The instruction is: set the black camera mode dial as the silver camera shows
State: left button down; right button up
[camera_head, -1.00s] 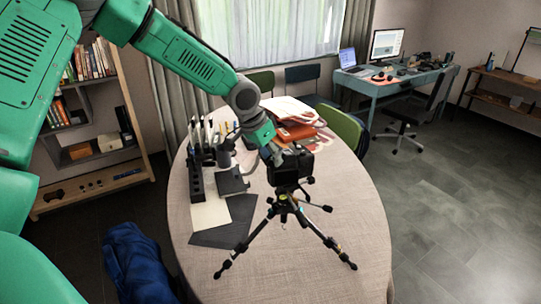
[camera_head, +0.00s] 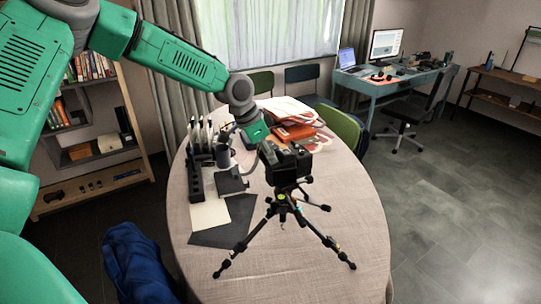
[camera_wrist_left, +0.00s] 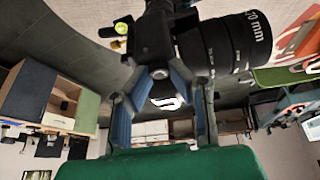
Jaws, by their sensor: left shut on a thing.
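The black camera (camera_head: 288,164) stands on a small black tripod (camera_head: 285,203) on the round table. My left gripper (camera_head: 269,153) reaches down to the upper left side of the camera. In the left wrist view, its two blue-grey fingers (camera_wrist_left: 160,74) close in at the camera body, beside the black lens (camera_wrist_left: 228,45). They are shut on a small dark part there, which appears to be the mode dial. The fingers hide the dial's markings, so I cannot read its setting. I cannot make out the silver camera in these frames. My right gripper is out of view.
Left of the tripod, a black holder (camera_head: 196,180) and dark and pale sheets (camera_head: 228,222) lie on the table (camera_head: 345,225). Books and papers (camera_head: 296,120) are piled behind the camera. The table's right side is clear.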

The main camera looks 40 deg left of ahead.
pick_arm(q)
jog(key=shift+a+m+g+h, duration=0.1)
jog(key=shift+m+g+h, duration=0.2)
jog(key=shift+m, duration=0.7)
jog(key=c, duration=1.5)
grip_release()
jog(key=shift+a, duration=0.1)
jog(key=shift+o, duration=0.2)
jog(key=v, duration=1.1)
jog(key=shift+a+r, duration=0.3)
jog(key=shift+a, duration=0.05)
